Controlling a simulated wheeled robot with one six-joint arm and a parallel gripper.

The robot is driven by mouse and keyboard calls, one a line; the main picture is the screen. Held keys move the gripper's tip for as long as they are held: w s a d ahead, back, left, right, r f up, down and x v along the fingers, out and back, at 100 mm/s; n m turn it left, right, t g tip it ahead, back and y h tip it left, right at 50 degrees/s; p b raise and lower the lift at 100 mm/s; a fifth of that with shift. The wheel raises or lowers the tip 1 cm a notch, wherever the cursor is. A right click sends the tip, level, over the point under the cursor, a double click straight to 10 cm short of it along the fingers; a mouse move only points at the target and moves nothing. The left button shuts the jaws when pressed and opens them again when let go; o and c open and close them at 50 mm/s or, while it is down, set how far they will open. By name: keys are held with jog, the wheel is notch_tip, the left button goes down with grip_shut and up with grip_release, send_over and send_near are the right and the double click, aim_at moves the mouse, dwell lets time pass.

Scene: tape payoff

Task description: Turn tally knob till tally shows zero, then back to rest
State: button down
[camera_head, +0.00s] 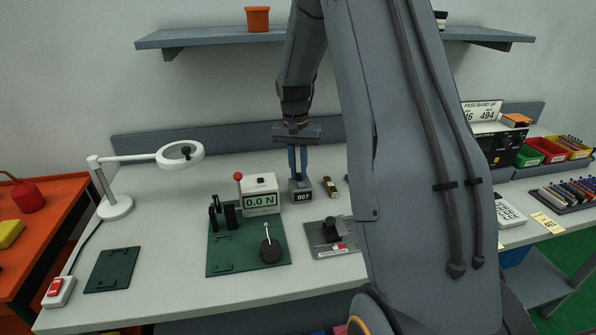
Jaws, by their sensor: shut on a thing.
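The tally (303,196) is a small dark grey box on the bench, and its display reads 007. My gripper (298,174) comes down from above, with its two blue fingers at the top of the tally. The fingers are shut on the tally knob. The knob itself is mostly hidden between the fingers, so its turn angle cannot be seen.
Left of the tally stands a green-based force tester (222,258) with a red-tipped lever and a 0.0 N display (260,201). A small brass item (329,186) lies close on the right. A grey fixture (320,246) is in front. A magnifier lamp (116,207) stands left.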

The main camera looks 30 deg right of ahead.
jog(key=shift+w+r+m, duration=0.1)
jog(key=shift+m, duration=1)
jog(key=c, duration=1.7)
grip_release()
jog(key=shift+w+a+r+b, duration=0.1)
jog(key=shift+r+b, duration=1.15)
jog(key=shift+r, duration=2.6)
